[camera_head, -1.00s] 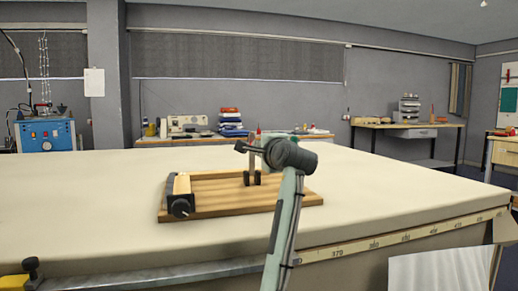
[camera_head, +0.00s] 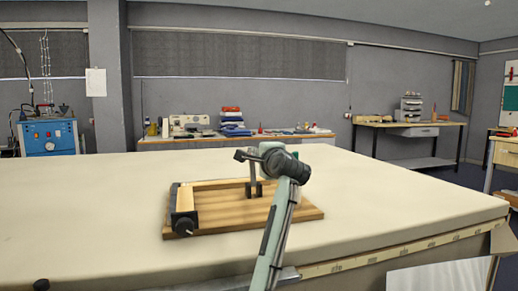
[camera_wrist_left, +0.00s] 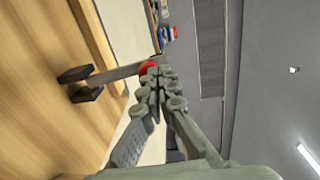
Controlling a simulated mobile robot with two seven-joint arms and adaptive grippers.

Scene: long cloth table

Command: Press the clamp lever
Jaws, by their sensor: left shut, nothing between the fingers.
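A striped wooden board (camera_head: 232,219) lies on the cloth table and carries the clamp. In the left wrist view the lever (camera_wrist_left: 118,74) ends in a red knob (camera_wrist_left: 147,68). My left gripper (camera_wrist_left: 155,82) is shut and empty, its fingertips at the knob; whether they touch it I cannot tell. In the head view my dark wrist largely hides that gripper and the lever's top. My right gripper is not in view.
A wooden bar with a black end block and round knob (camera_head: 184,225) sits along the board's left side. The pale table (camera_head: 90,220) is clear around the board. A ruler strip (camera_head: 400,248) runs along its front edge. Benches stand far behind.

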